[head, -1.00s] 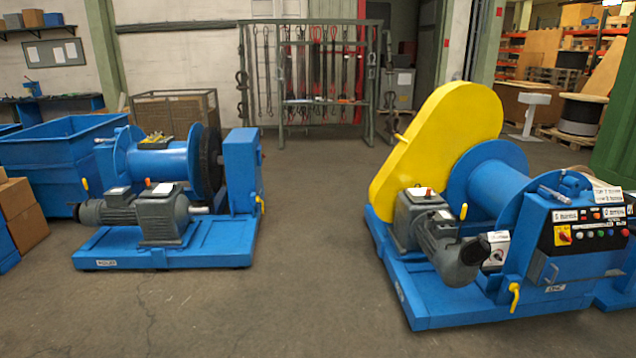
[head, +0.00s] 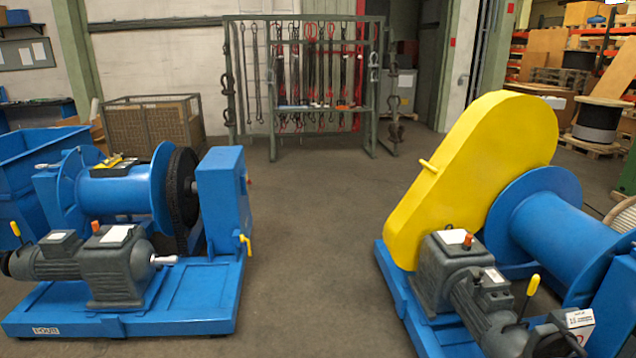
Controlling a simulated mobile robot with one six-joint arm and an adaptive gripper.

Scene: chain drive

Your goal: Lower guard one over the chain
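On the right winch, a yellow chain guard (head: 475,165) stands upright over the drive side, between the grey gear motor (head: 448,272) and the blue drum (head: 560,230). A yellow handle (head: 428,165) sticks out from its left face. Any chain under this guard is hidden. On the left winch, a dark chain wheel (head: 183,195) beside the blue drum (head: 115,190) is bare, with no yellow cover on it. A blue upright box (head: 220,200) stands just right of it. I cannot read which machine is number one. My gripper is not in view.
The floor between the two winches (head: 310,250) is clear. A rack with hanging slings and chains (head: 310,90) stands at the back. A mesh crate (head: 150,122) and a blue bin (head: 35,150) are at the left. A cable reel (head: 598,120) is at the far right.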

